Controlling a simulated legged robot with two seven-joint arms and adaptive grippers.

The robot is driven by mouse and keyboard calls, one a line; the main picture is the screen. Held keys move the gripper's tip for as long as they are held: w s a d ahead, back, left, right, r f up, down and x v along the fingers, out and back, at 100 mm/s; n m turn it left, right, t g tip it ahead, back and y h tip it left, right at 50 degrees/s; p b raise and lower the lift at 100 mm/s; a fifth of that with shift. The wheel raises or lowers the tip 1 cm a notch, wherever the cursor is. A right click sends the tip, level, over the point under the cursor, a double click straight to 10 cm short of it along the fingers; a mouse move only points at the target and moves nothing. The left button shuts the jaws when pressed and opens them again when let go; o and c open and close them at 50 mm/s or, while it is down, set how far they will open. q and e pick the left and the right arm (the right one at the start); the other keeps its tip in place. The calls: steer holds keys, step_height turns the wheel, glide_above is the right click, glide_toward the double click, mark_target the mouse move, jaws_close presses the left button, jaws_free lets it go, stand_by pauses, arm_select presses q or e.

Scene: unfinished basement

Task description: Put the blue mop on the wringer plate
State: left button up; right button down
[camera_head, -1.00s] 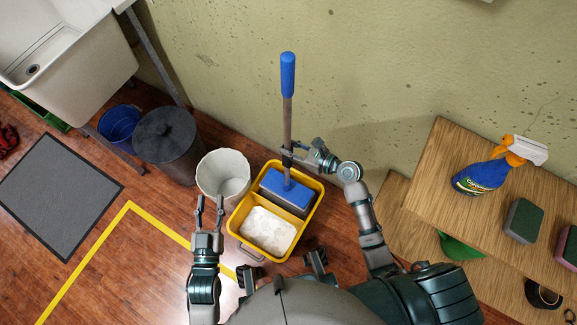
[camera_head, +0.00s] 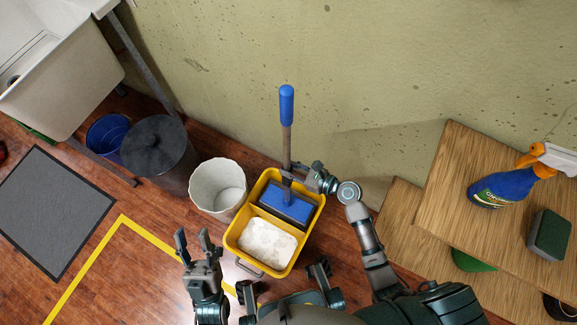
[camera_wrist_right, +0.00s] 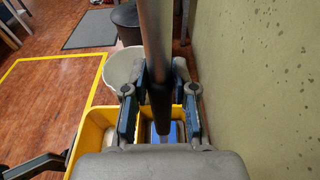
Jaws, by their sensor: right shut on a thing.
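The blue mop has a blue grip (camera_head: 287,105), a wooden-looking shaft and a flat blue head (camera_head: 287,207). It stands nearly upright, with its head in or over the rear compartment of the yellow bucket (camera_head: 229,238). My right gripper (camera_head: 290,172) is shut on the mop's shaft, above the head; the right wrist view shows the shaft (camera_wrist_right: 154,40) between the fingers. Whether the head rests on anything is hidden. The front compartment holds a pale, foamy surface (camera_head: 267,242). No separate wringer plate can be made out. My left gripper (camera_head: 193,242) is open and empty, left of the bucket.
A white bin (camera_head: 217,187) stands just left of the bucket, with a dark lidded bin (camera_head: 158,155) and a blue bucket (camera_head: 108,136) beyond. The wall (camera_head: 330,70) is close behind. A wooden shelf (camera_head: 440,195) stands on the right, holding a spray bottle (camera_head: 502,188).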

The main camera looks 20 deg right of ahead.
steer(key=shift+a+r, duration=0.1)
steer(key=shift+a, duration=0.3)
steer(key=c, duration=0.9)
jaws_free()
steer(key=shift+a, duration=0.15)
steer(key=shift+d, duration=0.3)
steer(key=shift+s+d+r, duration=0.1)
steer(key=shift+d, duration=0.1)
steer(key=s+d+r+n+t+h+p, duration=0.2)
steer(key=s+d+n+h+p, duration=0.1)
steer(key=s+d+n, duration=0.45)
arm_select(q)
steer(key=w+f+m+g, duration=0.1)
steer(key=w+f+g, duration=0.3)
steer(key=f+g, duration=0.1)
steer(key=shift+w+d+g, duration=0.15)
steer(key=shift+w+g, duration=0.05)
steer(key=shift+g, duration=0.1)
arm_select(e)
steer(key=s+a+r+n+t, duration=0.2)
steer(key=r+n+t, duration=0.1)
steer(key=r+n, duration=0.3)
steer(key=s+a+r+n+t+h, duration=0.1)
steer(key=s+a+r+n+t, duration=0.1)
steer(key=r+n, duration=0.4)
steer(key=s+a+r+n+t+h, duration=0.1)
steer(key=s+a+r+n+t, duration=0.1)
steer(key=r+n, duration=0.5)
steer(key=shift+s+n+t, duration=0.8)
steer(key=shift+n, duration=0.45)
